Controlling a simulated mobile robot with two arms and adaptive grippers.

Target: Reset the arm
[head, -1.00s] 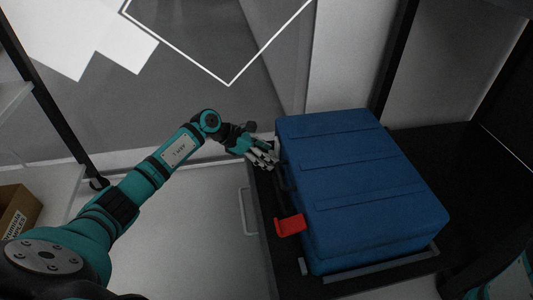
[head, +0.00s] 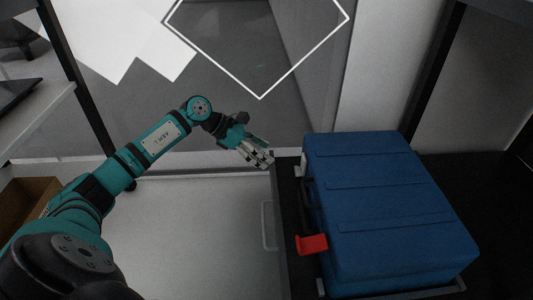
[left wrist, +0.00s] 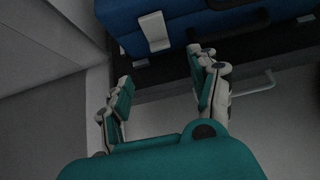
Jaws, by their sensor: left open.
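My left arm (head: 150,145) reaches in from the left in the head view. Its gripper (head: 262,158) is open and empty, just left of the blue case and apart from it. In the left wrist view the two fingers of the left gripper (left wrist: 160,80) are spread with nothing between them, and the blue case lies beyond them. My right gripper is not in view.
The blue case (head: 385,200) lies on a dark surface at the right, with a red latch (head: 312,244) and, in the left wrist view, a pale latch (left wrist: 154,31). A cardboard box (head: 24,207) and a shelf (head: 40,125) stand at left. A drawer handle (head: 266,226) faces the open floor.

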